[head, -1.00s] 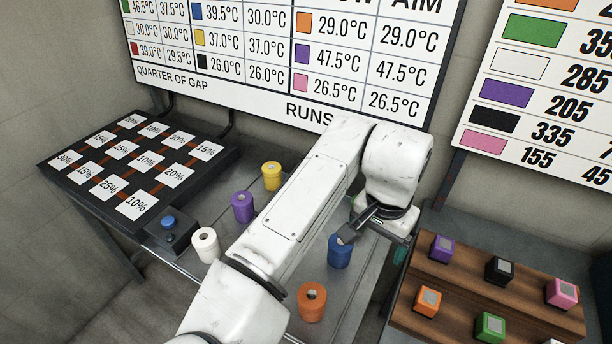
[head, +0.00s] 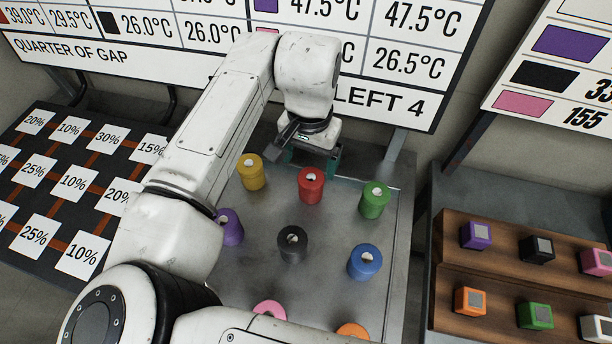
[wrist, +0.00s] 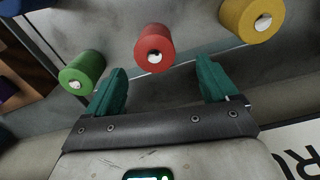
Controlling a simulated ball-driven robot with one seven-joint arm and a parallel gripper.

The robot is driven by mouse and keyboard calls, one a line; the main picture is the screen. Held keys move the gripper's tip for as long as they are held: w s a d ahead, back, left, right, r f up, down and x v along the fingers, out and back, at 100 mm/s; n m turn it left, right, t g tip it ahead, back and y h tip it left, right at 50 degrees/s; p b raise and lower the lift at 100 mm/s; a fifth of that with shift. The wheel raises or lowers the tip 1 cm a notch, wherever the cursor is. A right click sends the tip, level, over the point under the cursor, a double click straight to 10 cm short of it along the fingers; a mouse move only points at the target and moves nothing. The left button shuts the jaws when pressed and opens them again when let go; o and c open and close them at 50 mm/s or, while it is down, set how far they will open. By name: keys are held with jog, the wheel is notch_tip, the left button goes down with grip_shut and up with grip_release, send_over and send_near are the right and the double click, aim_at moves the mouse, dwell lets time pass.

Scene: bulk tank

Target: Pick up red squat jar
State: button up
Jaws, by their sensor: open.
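The red squat jar (head: 311,186) stands upright on the grey metal table, between a yellow jar and a green jar. My gripper (head: 312,155) is just behind the red jar in the head view, its teal fingers partly hidden by the wrist. In the wrist view, the red jar (wrist: 155,47) is ahead of the two teal fingers (wrist: 162,82), roughly midway between their lines and a little left. The fingers are wide apart with nothing between them.
A yellow jar (head: 252,172) and a green jar (head: 374,200) flank the red one. Black (head: 292,244), blue (head: 364,262) and purple (head: 230,227) jars stand nearer. A board with temperature rows (head: 390,60) rises behind. A wooden rack of coloured cubes (head: 505,272) is at right.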

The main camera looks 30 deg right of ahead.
aim_at(309, 174)
notch_tip(309, 174, down, 4)
jog(key=shift+r, duration=0.25)
jog(key=shift+s+f+p, duration=0.2)
jog(key=shift+f, duration=1.2)
jog(key=shift+s+f+p, duration=0.15)
jog(key=shift+s+f, duration=0.05)
jog(key=shift+f, duration=1.2)
jog(key=c, duration=1.2)
jog(key=shift+r, duration=0.15)
